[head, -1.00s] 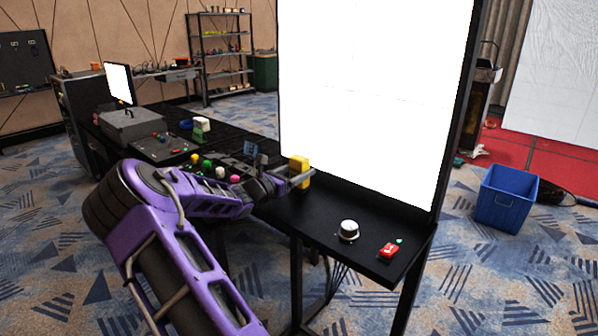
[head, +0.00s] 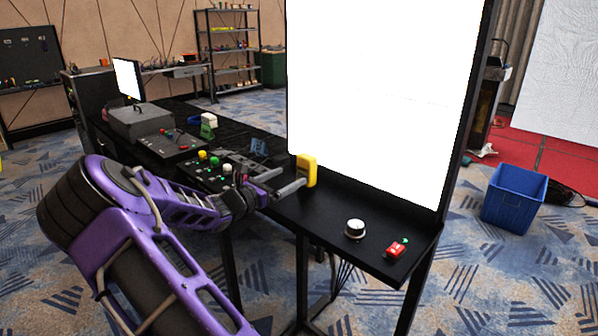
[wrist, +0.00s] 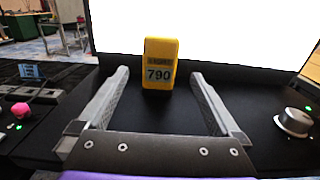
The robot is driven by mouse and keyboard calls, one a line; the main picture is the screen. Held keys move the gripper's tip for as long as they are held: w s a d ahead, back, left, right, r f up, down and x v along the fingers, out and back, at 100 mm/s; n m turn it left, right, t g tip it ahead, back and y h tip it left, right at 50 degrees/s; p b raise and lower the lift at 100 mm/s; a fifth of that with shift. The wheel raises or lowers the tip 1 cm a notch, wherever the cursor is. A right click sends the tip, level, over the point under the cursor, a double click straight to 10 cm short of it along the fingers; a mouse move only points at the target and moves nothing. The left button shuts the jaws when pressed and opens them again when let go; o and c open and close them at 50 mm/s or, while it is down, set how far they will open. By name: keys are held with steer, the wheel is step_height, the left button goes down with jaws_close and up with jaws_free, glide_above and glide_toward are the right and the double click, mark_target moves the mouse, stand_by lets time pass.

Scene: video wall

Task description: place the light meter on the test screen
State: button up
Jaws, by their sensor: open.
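The light meter is a yellow block with a grey display reading 790 (wrist: 159,63). It stands upright on the black table, close to the foot of the white test screen (head: 375,95); in the head view the meter (head: 308,171) shows just beyond my fingertips. The screen also fills the top of the wrist view (wrist: 220,25). My gripper (head: 288,189) is open and empty. In the wrist view its two fingers (wrist: 160,80) point at the meter, one to each side, with the meter just beyond or between their tips; I cannot tell which.
A silver knob (head: 355,229) and a red switch (head: 396,249) sit on the table (head: 325,215) to the right. A panel with coloured buttons (head: 203,170) lies to the left. A blue bin (head: 513,198) stands on the floor at right.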

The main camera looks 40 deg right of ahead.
steer(key=shift+s+a, duration=0.2)
steer(key=shift+a, duration=1.6)
